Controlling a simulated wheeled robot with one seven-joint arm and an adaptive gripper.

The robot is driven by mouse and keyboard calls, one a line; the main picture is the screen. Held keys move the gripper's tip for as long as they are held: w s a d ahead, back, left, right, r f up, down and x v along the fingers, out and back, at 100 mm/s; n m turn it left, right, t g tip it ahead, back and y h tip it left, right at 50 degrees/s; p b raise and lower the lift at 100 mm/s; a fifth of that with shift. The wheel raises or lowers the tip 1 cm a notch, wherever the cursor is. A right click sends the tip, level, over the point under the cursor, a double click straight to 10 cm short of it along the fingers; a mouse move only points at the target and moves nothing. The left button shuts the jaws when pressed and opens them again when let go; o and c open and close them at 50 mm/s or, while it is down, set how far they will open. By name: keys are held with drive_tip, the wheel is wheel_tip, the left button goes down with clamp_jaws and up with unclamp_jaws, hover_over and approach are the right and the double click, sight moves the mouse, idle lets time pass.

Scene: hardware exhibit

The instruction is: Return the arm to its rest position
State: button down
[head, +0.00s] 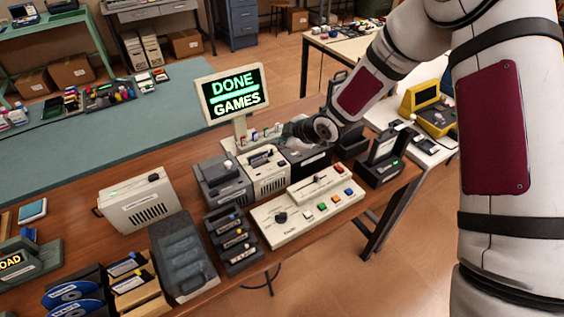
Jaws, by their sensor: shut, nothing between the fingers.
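My arm (490,130), white with dark bands and dark red panels, comes in from the upper right. It bends down to the left over the wooden table. My gripper (296,131) is at its end, beyond the round grey wrist joint, small and partly lost against the machines. It is shut with nothing in it. It is near the small coloured items at the foot of the screen, above the grey and black boxes. I cannot tell how far above them it is.
The screen (234,93) reads "DONE GAMES". A pale control panel (306,208) with coloured buttons lies near the table's front edge. A beige box (138,203), dark trays and a black device (381,160) crowd the wooden table. A yellow device (430,108) stands on a white table behind.

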idle(0.4)
drive_tip(key=s+d+r+m+t+h, duration=0.1)
drive_tip(key=s+d+r+m+h, duration=0.25)
drive_tip(key=d+r, duration=0.55)
drive_tip(key=s+d+r+m+h, duration=0.3)
drive_tip(key=s+d+r+m, duration=0.2)
drive_tip(key=d+r, duration=0.5)
drive_tip(key=s+d+r+m, duration=0.1)
drive_tip(key=s+r+m, duration=0.2)
drive_tip(key=s, duration=0.6)
drive_tip(key=s+d+r+m+g, duration=0.1)
drive_tip(key=s+r+m, duration=0.2)
drive_tip(key=s, duration=0.5)
drive_tip(key=s+d+r+m, duration=0.1)
drive_tip(key=s+r+m, duration=0.2)
drive_tip(key=s, duration=0.6)
drive_tip(key=shift+s+d+r+m+g, duration=0.15)
drive_tip(key=shift+s+r+m+g, duration=0.15)
drive_tip(key=shift+r+m+g, duration=0.1)
